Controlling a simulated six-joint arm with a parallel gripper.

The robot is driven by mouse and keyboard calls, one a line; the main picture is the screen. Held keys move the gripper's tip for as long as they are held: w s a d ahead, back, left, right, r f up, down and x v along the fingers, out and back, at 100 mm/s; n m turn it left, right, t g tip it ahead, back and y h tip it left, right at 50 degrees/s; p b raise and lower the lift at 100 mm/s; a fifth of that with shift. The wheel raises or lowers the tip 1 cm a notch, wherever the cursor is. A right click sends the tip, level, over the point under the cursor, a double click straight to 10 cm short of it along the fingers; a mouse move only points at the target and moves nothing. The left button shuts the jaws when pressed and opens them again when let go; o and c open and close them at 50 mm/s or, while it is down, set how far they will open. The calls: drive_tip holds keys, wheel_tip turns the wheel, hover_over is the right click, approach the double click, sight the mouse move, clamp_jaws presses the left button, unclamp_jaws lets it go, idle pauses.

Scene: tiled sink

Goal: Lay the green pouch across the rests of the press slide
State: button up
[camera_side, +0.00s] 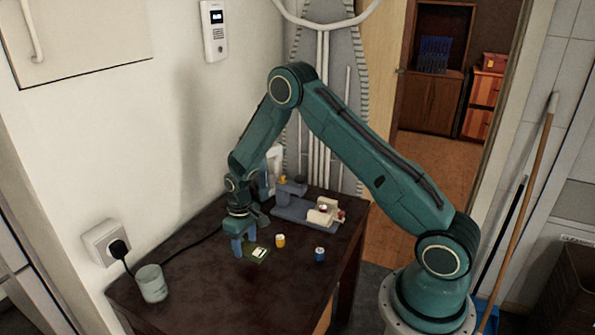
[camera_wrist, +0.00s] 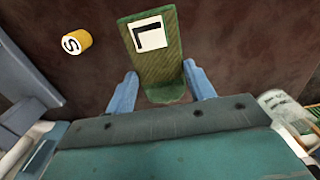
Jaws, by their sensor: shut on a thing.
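The green pouch (camera_side: 262,261) lies on the dark table, a white label on its upper face. In the wrist view the pouch (camera_wrist: 157,75) runs lengthwise away from me, between the two blue fingers. My gripper (camera_side: 245,247) points down at it and is shut on its near part; the wrist view shows a finger of my gripper (camera_wrist: 160,82) along each side. The press slide (camera_side: 290,212) stands behind and to the right, a blue-grey base with a cream block at its right end. Its rests are too small to make out. I cannot tell whether the pouch is clear of the table.
A yellow cylinder (camera_side: 280,241) marked S in the wrist view (camera_wrist: 76,42) stands close to the pouch. A blue cylinder (camera_side: 320,254) is nearer the table's right edge. A pale cup (camera_side: 151,283) stands at the left, by a black cable. The front table is clear.

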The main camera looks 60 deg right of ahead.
sight(245, 247)
drive_tip(key=shift+f, duration=2.2)
drive_tip(key=shift+f, duration=0.1)
drive_tip(key=o, duration=1)
drive_tip(key=shift+c, duration=0.2)
wheel_tip(245, 247, up, 12)
drive_tip(key=shift+r, duration=0.2)
